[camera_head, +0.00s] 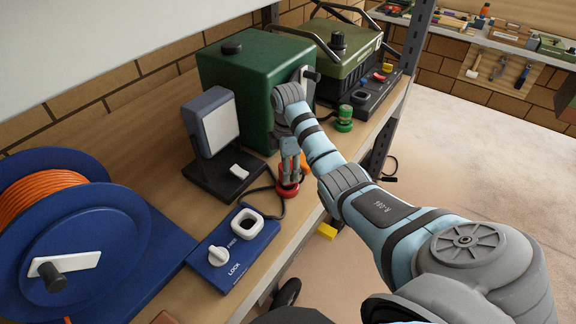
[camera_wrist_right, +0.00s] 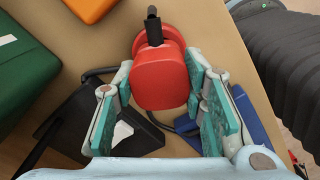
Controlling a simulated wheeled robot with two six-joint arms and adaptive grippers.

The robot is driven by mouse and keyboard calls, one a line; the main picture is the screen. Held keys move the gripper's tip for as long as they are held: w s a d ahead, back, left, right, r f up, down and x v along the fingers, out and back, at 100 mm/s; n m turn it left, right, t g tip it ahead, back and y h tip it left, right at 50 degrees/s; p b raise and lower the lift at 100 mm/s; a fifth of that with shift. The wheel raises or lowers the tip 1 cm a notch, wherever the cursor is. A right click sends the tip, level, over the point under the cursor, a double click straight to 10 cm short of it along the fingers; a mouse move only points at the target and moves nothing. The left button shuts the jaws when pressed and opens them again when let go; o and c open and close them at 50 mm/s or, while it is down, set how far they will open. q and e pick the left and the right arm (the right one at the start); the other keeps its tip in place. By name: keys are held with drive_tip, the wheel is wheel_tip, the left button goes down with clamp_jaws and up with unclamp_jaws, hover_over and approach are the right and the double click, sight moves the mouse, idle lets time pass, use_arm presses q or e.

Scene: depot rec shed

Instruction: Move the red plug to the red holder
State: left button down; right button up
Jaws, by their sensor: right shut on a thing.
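The red plug (camera_wrist_right: 160,82) is between the fingers of my right gripper in the right wrist view, with a dark cable stub at its far end and a round red flange behind it. In the head view the plug (camera_head: 288,190) shows low under my right gripper (camera_head: 289,172), which is shut on it near the shelf's front edge. I cannot tell whether the plug touches the shelf. A small red part (camera_head: 379,76) sits on the black unit at the back; I cannot tell whether it is the red holder. My left gripper is not in view.
A blue plate (camera_head: 215,258) with a white socket and knob lies front left, beside a blue cable reel (camera_head: 115,235). A dark green box (camera_head: 250,80) stands behind my gripper. An orange block (camera_head: 305,162) and a green plug-like piece (camera_head: 345,120) stand to the right.

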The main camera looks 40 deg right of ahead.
drive_tip(key=shift+f, duration=0.65)
drive_tip(key=o, duration=1.2)
